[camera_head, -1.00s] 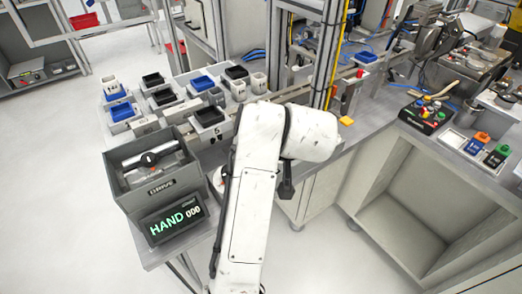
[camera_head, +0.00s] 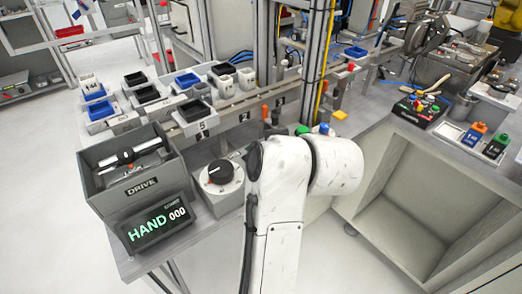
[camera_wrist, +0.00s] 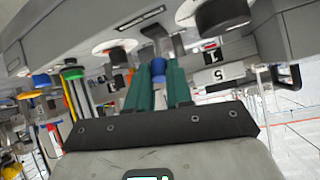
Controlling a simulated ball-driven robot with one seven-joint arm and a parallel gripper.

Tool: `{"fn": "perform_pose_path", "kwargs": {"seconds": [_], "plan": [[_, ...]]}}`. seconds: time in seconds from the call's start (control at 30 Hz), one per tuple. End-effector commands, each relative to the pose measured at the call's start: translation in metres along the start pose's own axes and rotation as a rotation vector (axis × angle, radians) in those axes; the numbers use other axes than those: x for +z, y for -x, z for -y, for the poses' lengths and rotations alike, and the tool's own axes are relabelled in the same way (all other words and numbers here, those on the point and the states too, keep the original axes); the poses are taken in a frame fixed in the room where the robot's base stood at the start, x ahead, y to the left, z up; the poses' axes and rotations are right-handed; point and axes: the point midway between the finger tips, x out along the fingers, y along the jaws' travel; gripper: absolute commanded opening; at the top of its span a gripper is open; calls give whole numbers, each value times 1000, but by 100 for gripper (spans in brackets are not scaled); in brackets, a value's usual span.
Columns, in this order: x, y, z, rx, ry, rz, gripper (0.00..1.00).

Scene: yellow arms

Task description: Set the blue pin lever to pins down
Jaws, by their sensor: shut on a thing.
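My gripper (camera_wrist: 158,88), with two teal fingers, shows in the wrist view. It is shut on a blue-topped lever (camera_wrist: 158,67), which sits between the fingers under the grey bench structure. The lever's lower part is hidden, and I cannot tell which position it is in. In the head view my white arm hides the gripper and this lever. A green knob (camera_head: 302,130) and another blue knob (camera_head: 323,128) stand just beyond my arm; they also show in the wrist view, green knob (camera_wrist: 72,73) and blue knob (camera_wrist: 41,80).
A black dial (camera_head: 219,172) on a white disc is left of my arm. The DRIVE box (camera_head: 140,182) and HAND 000 display (camera_head: 160,223) stand at the front left. Several small trays are behind. A bench with an open cabinet (camera_head: 405,205) is on the right.

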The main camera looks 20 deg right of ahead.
Motion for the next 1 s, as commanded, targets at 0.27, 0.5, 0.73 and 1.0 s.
{"fn": "perform_pose_path", "kwargs": {"seconds": [0.27, 0.5, 0.73, 1.0], "plan": [[2, -1, 0, 0, 1, 8, 36], [1, -1, 0, 0, 0, 5, 46], [0, 7, 0, 1, 1, 3, 46], [0, 54, 0, 1, 1, 1, 46]]}}
